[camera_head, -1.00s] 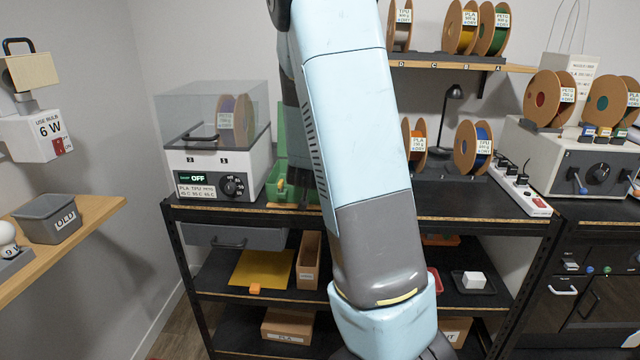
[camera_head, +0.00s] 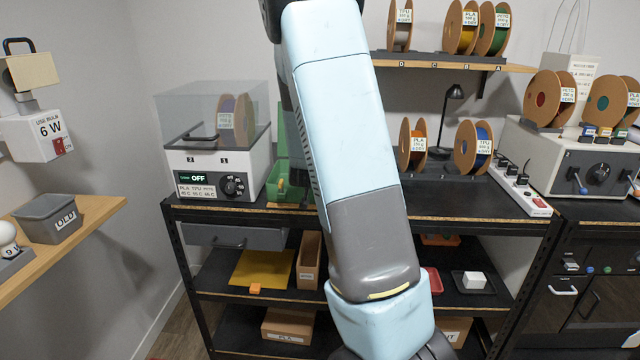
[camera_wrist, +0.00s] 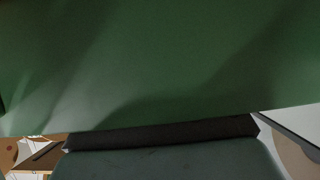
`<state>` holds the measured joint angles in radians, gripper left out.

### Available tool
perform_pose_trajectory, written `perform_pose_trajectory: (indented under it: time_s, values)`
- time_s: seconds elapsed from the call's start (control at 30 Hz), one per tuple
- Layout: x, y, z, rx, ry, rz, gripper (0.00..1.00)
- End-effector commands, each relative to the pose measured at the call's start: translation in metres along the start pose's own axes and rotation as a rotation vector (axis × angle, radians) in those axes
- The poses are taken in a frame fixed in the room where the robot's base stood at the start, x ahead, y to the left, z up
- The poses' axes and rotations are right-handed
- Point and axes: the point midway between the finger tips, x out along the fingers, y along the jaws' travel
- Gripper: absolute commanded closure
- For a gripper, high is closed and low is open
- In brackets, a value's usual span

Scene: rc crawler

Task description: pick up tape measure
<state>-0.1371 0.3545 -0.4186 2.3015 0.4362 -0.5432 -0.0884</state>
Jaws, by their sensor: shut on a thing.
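A large plain green surface (camera_wrist: 130,60) fills most of the wrist view, very close to the camera. My gripper (camera_wrist: 165,138) shows below it as a dark bar on a grey-green part, pressed against the green thing's lower edge. It is shut on this green thing, but the view is too close to show its whole shape or whether it is the tape measure. In the head view my gripper is hidden below the frame, under my arm. I cannot make out a tape measure in the head view.
A black rack (camera_head: 450,207) stands ahead. On it are a dryer box (camera_head: 215,165), a green bin (camera_head: 276,180) partly behind my arm, spools (camera_head: 472,148) and a power strip (camera_head: 520,190).

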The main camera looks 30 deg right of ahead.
Motion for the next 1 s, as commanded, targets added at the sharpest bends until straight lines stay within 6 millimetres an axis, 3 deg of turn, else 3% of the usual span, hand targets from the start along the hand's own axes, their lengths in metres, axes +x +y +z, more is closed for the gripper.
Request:
perform_pose_trajectory:
  time_s: [0.23, 0.63, 0.77, 1.0]
  values:
    - [0.000, 0.000, 0.000, 0.000, 0.000, 0.000, 0.94]
    - [-0.005, 0.001, -0.011, 0.002, 0.002, 0.001, 0.94]
    - [-0.016, 0.000, -0.029, 0.004, 0.003, -0.002, 0.94]
    - [-0.056, 0.008, -0.045, 0.004, 0.003, -0.003, 0.94]
